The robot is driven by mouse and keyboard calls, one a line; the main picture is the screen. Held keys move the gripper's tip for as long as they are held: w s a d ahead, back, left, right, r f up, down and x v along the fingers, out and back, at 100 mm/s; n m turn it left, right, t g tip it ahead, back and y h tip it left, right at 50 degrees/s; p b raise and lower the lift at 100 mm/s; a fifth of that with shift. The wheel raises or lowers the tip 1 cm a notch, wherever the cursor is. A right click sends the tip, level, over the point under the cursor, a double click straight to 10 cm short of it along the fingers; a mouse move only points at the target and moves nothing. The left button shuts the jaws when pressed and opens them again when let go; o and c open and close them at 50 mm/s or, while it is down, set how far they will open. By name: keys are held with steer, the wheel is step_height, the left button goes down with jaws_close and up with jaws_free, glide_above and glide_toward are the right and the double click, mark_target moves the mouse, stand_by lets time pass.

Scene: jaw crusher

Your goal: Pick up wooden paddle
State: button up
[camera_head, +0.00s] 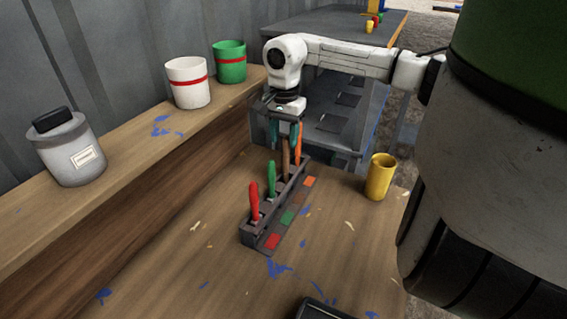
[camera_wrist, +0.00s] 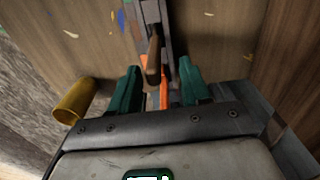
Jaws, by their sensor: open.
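The wooden paddle (camera_head: 285,160) stands upright in a dark slotted rack (camera_head: 249,234) on the workbench; its brown handle also shows in the wrist view (camera_wrist: 153,55). An orange-handled tool (camera_head: 297,141) stands beside it at the rack's far end. My gripper (camera_head: 284,133) hangs pointing down over that far end. In the wrist view its teal fingers (camera_wrist: 157,82) are open, apart on either side of the brown and orange handles. Nothing is held. The paddle's lower part is hidden in the rack.
A green handle (camera_head: 270,179) and a red handle (camera_head: 254,200) stand in the nearer slots. A yellow cup (camera_head: 380,177) stands right of the rack. White (camera_head: 188,88) and green (camera_head: 230,64) canisters and a grey jar (camera_head: 72,158) line the raised ledge at left.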

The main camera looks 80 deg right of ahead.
mark_target(286, 153)
steer(key=shift+s+a+f+p, duration=0.15)
steer(key=shift+f+p, duration=0.2)
steer(key=shift+f, duration=1.15)
steer(key=shift+s+a+f+p, duration=0.15)
steer(key=shift+f+p, duration=0.15)
steer(key=shift+f, duration=1.15)
steer(key=shift+c, duration=0.3)
steer(key=shift+d, duration=0.1)
jaws_close()
